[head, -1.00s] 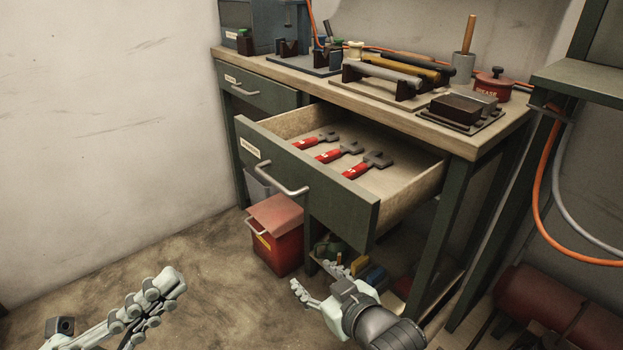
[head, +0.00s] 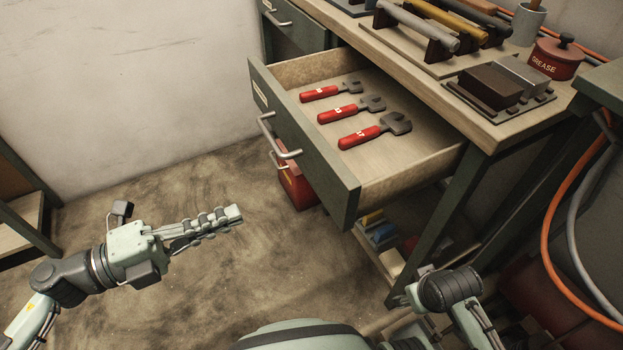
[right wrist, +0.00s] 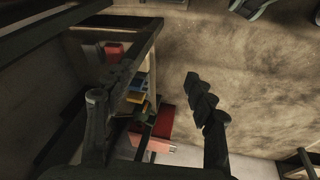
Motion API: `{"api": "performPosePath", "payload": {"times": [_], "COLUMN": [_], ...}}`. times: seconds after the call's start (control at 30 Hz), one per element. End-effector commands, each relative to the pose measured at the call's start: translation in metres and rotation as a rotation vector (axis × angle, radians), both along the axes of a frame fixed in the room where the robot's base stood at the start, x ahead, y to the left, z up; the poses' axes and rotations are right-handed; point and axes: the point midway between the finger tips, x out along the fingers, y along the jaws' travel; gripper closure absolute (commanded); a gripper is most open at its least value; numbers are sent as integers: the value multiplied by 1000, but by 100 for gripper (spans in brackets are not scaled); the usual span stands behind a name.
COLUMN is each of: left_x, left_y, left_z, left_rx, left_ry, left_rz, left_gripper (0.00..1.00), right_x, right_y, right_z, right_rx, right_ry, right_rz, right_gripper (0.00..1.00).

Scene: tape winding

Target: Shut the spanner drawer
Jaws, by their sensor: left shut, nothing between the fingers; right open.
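The spanner drawer (head: 312,148) is pulled well out of the green workbench in the head view. Its front carries a metal handle (head: 275,137) and a label. Three spanners with red grips (head: 360,137) lie side by side inside it. My left gripper (head: 239,213) is shut and empty, to the left of the drawer front and apart from it. My right gripper (right wrist: 148,75) is open in the right wrist view, with nothing between its fingers. In the head view the right arm is low, below the drawer; its fingers are not clearly visible there.
A grease tin (head: 556,60), a stone block (head: 490,88) and a rack of bars (head: 415,30) stand on the bench top. Orange and grey hoses (head: 548,230) hang at right.

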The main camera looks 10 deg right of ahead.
Motion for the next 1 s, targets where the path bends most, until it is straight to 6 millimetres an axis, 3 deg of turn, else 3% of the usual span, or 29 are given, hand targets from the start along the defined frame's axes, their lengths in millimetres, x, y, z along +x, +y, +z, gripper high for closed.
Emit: {"api": "performPosePath", "payload": {"times": [0.4,0.6,1.0], "left_x": [26,36,40], "left_y": [-81,-111,-126], "left_z": [4,3,1], "left_rx": [-5,-5,-1], "left_ry": [-3,-2,-1], "left_rz": [-1,-2,-1], "left_gripper": [100,100,100], "right_x": [1,0,-1], "right_y": [2,3,3], "right_z": [-31,-45,-52], "right_rx": [19,27,31], "right_ry": [15,22,22], "right_rz": [1,1,2], "right_gripper": [44,44,44]}}
